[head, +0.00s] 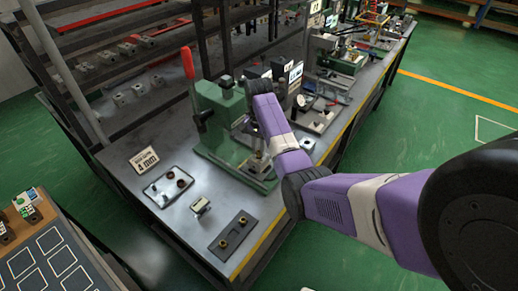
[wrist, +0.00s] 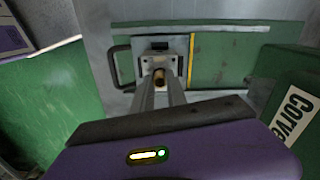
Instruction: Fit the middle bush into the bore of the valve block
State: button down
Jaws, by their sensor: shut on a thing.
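My gripper (wrist: 159,82) is shut on the middle bush (wrist: 158,76), a small brass-coloured cylinder between the fingertips in the wrist view. The valve block (wrist: 145,66), a pale metal block with screws at its corners, lies right beyond the bush. The bush lines up roughly with the block's middle. I cannot tell whether it is above the bore or partly inside it. In the head view my gripper (head: 257,149) points down at the base of the green press, and my arm hides much of the block.
The green press (head: 217,112) with a red-tipped lever stands close by. A dark plate (head: 233,234) holds two brass bushes with a gap between them. A tray (head: 157,190) with dark rings, a small block (head: 200,206) and a sign (head: 144,160) are on the bench.

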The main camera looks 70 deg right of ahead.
jog(key=shift+f, duration=0.4)
dwell(0.3)
jog(key=c, duration=1.3)
grip_release()
jog(key=shift+o, duration=0.2)
notch_tip(320, 180, up, 8)
jog(key=shift+f, duration=0.1)
